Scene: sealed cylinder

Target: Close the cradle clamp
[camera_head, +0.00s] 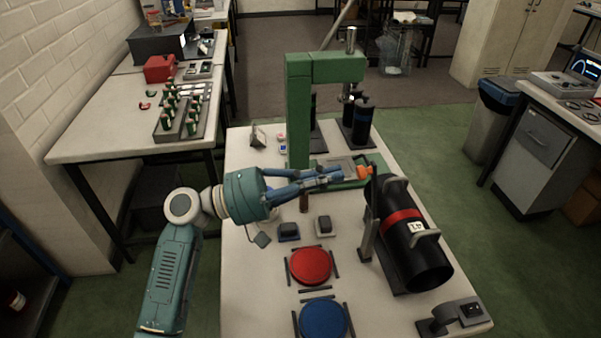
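A large black cylinder (418,262) with a red band and a white label lies in a cradle on the right of the white table. Two grey curved bars (424,235) show on its upper side. A grey upright piece (368,240), possibly part of the clamp, stands at the cylinder's left side. My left gripper (350,176) reaches in from the left, its blue fingers pointing right, close to an orange knob (364,172) near the cylinder's far end. Whether the fingers touch or hold the knob is too small to tell. My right gripper is out of view.
A green press frame (298,110) stands behind my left gripper, with dark bottles (362,122) behind it. A red disc (310,266) and a blue disc (323,319) lie in front. A grey bracket (450,315) sits at the near right corner.

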